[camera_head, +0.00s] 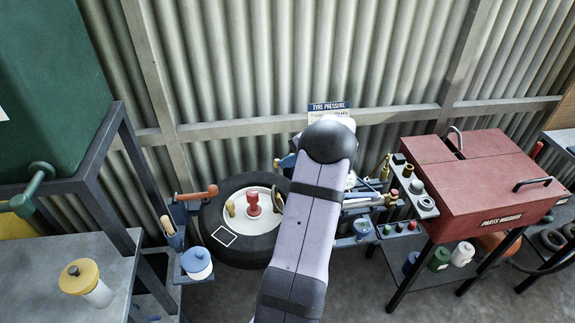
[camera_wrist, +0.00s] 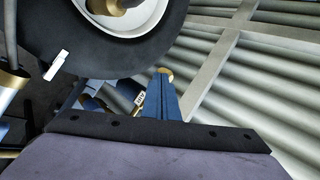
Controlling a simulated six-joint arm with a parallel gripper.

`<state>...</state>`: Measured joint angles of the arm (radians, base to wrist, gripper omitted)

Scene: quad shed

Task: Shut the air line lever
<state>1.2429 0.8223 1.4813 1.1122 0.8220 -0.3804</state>
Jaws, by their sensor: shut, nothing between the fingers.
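My gripper (camera_wrist: 162,78) shows in the wrist view as two narrow blue fingers, shut together with nothing between them. A small brass round part (camera_wrist: 169,73) shows just behind the fingertips; I cannot tell if they touch. A small white label (camera_wrist: 139,98) and blue and brass fittings (camera_wrist: 94,103) lie left of the fingers, partly hidden. I cannot make out the air line lever for certain or tell its position. In the head view my arm hides the gripper and most of the fittings behind it. A blue and brass piece (camera_head: 287,161) shows left of my wrist, under the tyre pressure sign (camera_head: 329,107).
The red parts washer (camera_head: 480,185) and a rack of small fittings are at right. A corrugated wall (camera_head: 400,60) closes the back.

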